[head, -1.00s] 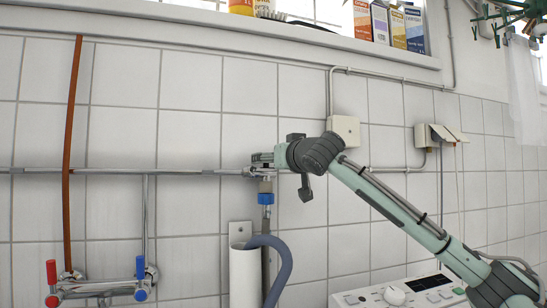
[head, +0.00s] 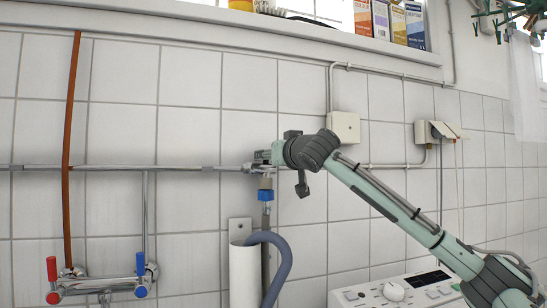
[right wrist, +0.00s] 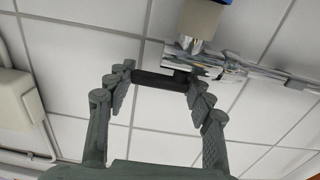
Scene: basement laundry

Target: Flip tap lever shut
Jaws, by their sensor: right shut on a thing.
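The metal tap (head: 257,168) sits on the horizontal wall pipe, with a blue hose connector (head: 265,196) below it. My right gripper (head: 264,156) is at the tap, its arm coming in from the right. In the right wrist view, the right gripper (right wrist: 160,80) has its two fingers at either end of the dark tap lever (right wrist: 158,79), shut on it. The lever lies beside the metal tap body (right wrist: 205,66), stretching left from it roughly in line with the pipe. In the head view the gripper largely hides the lever. My left gripper is not in view.
A grey hose (head: 282,262) bends into a white standpipe (head: 244,275) below the tap. A mixer with red and blue handles (head: 100,286) is at lower left. A white appliance (head: 395,293) stands at lower right. A junction box (head: 343,127) is on the wall right of the gripper.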

